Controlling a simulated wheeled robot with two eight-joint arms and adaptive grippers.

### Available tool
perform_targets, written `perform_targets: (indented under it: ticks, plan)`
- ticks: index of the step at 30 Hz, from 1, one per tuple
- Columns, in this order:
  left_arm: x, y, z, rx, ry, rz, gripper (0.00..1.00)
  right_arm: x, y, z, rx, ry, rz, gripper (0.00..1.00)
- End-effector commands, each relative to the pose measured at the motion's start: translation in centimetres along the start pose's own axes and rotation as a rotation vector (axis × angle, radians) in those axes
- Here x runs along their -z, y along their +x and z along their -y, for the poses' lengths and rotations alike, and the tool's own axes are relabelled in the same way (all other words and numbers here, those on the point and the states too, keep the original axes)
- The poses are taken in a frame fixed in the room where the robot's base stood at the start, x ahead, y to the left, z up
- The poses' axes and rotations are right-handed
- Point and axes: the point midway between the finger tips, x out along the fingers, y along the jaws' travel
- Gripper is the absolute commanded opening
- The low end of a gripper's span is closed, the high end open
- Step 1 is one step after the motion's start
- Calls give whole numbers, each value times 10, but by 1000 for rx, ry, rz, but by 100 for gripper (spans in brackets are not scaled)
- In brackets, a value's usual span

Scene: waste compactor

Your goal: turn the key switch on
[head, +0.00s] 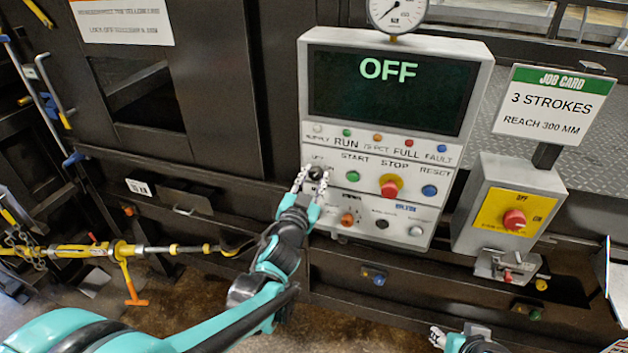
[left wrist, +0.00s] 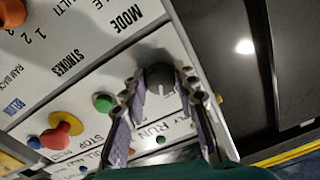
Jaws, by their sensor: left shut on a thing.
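The key switch (head: 318,172) is a dark round knob at the left end of the button row on the grey control panel (head: 440,150). My left gripper (head: 313,176) reaches it from below, its fingers on either side of it. In the left wrist view the knob (left wrist: 160,78) sits between the fingertips, with a pale line on its face. The left gripper (left wrist: 163,90) is shut on it. The panel's screen (head: 390,90) reads OFF in green letters. My right gripper (head: 438,337) shows only partly at the bottom edge; its jaws cannot be made out.
A green START button (head: 352,176), a red-and-yellow STOP button (head: 390,186) and a blue RESET button (head: 429,190) are right of the switch. An orange knob (head: 347,219) is below.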

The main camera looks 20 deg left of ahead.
Motion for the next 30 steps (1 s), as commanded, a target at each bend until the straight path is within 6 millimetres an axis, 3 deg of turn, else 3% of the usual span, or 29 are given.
perform_targets:
  ticks: [15,30]
  plan:
    - [0,0,0,-2,431,-13,0,-6,9,0,0,0,0,40]
    - [0,0,1,-3,587,-17,0,-8,11,0,0,0,0,40]
